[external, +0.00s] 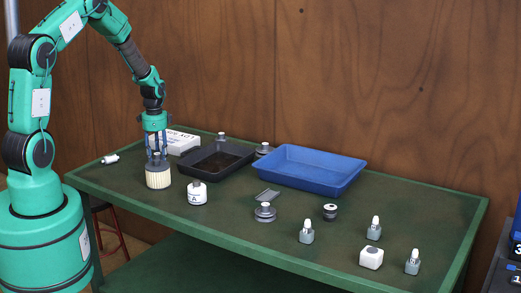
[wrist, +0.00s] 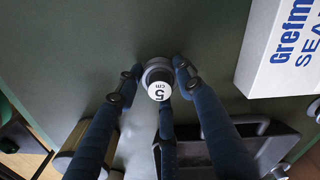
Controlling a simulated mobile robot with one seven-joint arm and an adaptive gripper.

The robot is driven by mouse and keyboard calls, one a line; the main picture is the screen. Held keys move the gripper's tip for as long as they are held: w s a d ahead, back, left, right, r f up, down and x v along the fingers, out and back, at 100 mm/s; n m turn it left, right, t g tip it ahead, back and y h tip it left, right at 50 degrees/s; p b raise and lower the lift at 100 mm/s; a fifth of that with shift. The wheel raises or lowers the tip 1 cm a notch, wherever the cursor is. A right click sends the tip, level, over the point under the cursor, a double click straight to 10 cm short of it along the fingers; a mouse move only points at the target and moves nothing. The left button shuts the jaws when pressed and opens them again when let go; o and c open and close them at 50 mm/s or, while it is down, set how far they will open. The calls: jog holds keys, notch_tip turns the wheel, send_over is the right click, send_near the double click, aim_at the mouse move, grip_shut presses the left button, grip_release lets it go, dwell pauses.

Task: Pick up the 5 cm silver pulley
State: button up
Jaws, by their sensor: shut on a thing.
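The silver pulley (wrist: 148,65), with a white cap reading "5 cm", sits between the fingertips in the wrist view. My gripper (wrist: 157,77) has three dark blue fingers and is shut on this pulley. In the external view my gripper (external: 156,152) points down at the left end of the green table, just behind a cream ribbed cylinder. The pulley is mostly hidden there. I cannot tell whether it touches the table.
A white printed box (external: 178,142) and a black tray (external: 222,171) are close right of my gripper. A white labelled weight (external: 197,193) and the cream cylinder (external: 158,179) stand in front. A blue bin (external: 309,190) and another pulley (external: 265,213) are farther right.

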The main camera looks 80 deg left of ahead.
jog(key=shift+r, duration=0.15)
jog(key=shift+r, duration=0.6)
notch_tip(320, 180, up, 2)
jog(key=shift+r+p, duration=0.15)
jog(key=shift+p, duration=0.45)
jog(key=s+d, duration=0.3)
jog(key=d, duration=0.1)
jog(key=s+d+p, duration=0.1)
jog(key=s+d, duration=0.2)
jog(key=d, duration=0.1)
jog(key=s+d+r+p, duration=0.1)
jog(key=s+d, duration=0.3)
jog(key=shift+d+r, duration=0.1)
jog(key=shift+d, duration=0.2)
